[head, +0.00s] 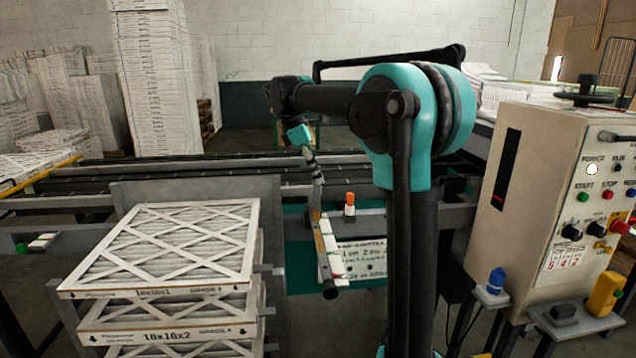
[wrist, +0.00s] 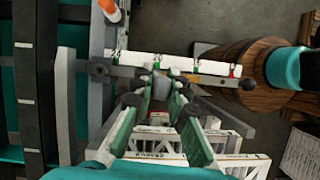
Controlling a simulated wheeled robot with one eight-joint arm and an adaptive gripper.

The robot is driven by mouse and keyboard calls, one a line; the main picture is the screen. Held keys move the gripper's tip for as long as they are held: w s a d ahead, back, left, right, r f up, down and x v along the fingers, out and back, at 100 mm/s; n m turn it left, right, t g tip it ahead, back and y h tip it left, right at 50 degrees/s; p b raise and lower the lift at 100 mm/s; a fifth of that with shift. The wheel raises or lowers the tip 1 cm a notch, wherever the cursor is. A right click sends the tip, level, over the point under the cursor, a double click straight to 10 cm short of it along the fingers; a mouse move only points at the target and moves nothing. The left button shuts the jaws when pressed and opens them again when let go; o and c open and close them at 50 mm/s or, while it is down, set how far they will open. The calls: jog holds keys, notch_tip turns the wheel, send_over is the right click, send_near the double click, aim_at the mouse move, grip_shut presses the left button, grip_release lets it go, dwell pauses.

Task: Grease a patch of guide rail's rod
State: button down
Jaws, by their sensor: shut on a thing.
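The guide rail's rod (head: 323,250) runs toward the front beside a white marked strip (head: 334,262), with a dark knob at its near end. In the wrist view, the rod (wrist: 218,81) lies across the picture below the strip (wrist: 150,60), which carries green and red marks. My gripper (head: 318,180) is over the far part of the rod. In the wrist view my gripper (wrist: 166,80) is shut on a small grey thing, mostly hidden by the fingers. I cannot tell whether it touches the rod.
An orange-capped bottle (head: 350,205) stands right of the rod. Stacked boxed filters (head: 165,262) stand close on the left. A control cabinet (head: 535,190) is at the right, with a blue bottle (head: 496,282) and a yellow thing (head: 605,293) before it. A conveyor (head: 230,165) lies behind.

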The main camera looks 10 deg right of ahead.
jog(key=shift+r, duration=2.2)
